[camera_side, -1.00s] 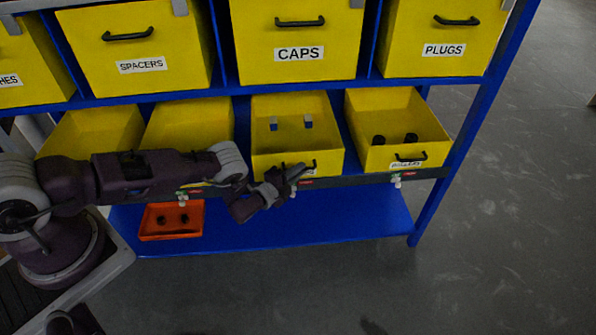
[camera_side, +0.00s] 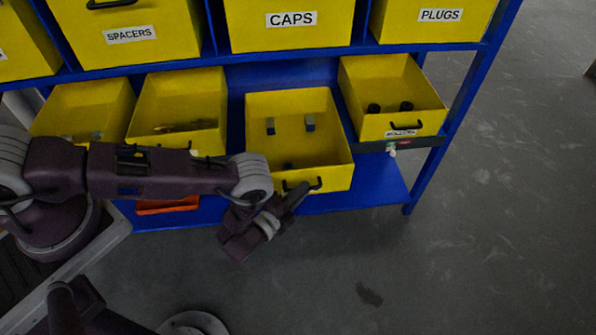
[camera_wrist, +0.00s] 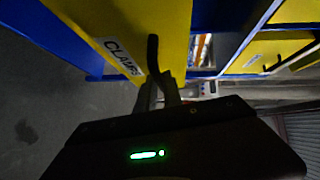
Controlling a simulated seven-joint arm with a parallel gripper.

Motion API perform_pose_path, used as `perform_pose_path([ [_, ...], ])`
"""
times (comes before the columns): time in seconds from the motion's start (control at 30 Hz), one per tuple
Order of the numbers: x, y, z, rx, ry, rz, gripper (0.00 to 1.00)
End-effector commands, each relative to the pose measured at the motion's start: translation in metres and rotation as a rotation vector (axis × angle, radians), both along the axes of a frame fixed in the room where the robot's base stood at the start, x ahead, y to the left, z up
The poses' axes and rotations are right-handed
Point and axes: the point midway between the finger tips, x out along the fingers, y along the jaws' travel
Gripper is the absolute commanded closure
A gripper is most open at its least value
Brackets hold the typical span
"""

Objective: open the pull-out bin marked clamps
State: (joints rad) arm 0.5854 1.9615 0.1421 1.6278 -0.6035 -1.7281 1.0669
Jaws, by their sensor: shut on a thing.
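The yellow clamps bin (camera_side: 335,179) stands pulled out from the lower row of the blue rack in the side view. Its label, reading CLAMPS (camera_wrist: 123,57), shows in the wrist view; in the side view the arm hides it. My gripper (camera_side: 291,197) is at the bin's front and shut on its black handle (camera_side: 314,184). The wrist view shows the fingers (camera_wrist: 160,90) at one end of the handle (camera_wrist: 153,53). Small grey-blue blocks (camera_side: 290,125) and a dark item (camera_side: 288,165) are inside the bin.
Another open bin (camera_side: 404,123) with dark parts is to the right. Two more open bins (camera_side: 180,101) are to the left, partly behind my arm. Closed CAPS (camera_side: 290,40) and PLUGS (camera_side: 435,32) bins are above. An orange tray (camera_side: 168,207) sits low. The floor in front is clear.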

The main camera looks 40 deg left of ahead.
Motion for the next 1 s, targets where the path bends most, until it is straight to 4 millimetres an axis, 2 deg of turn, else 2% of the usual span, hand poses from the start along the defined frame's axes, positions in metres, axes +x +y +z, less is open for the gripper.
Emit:
perform_pose_path([
  [0.1,-0.015,-0.017,0.001,-0.001,-0.003,-0.005,1.00],
  [0.33,-0.033,-0.034,0.001,-0.001,-0.004,-0.004,1.00],
  [0.87,-0.039,-0.041,0.001,-0.002,-0.004,-0.001,1.00],
  [0.9,-0.039,-0.041,0.001,-0.002,-0.004,-0.001,0.87],
  [1.0,-0.039,-0.040,0.001,-0.002,-0.003,-0.001,0.68],
])
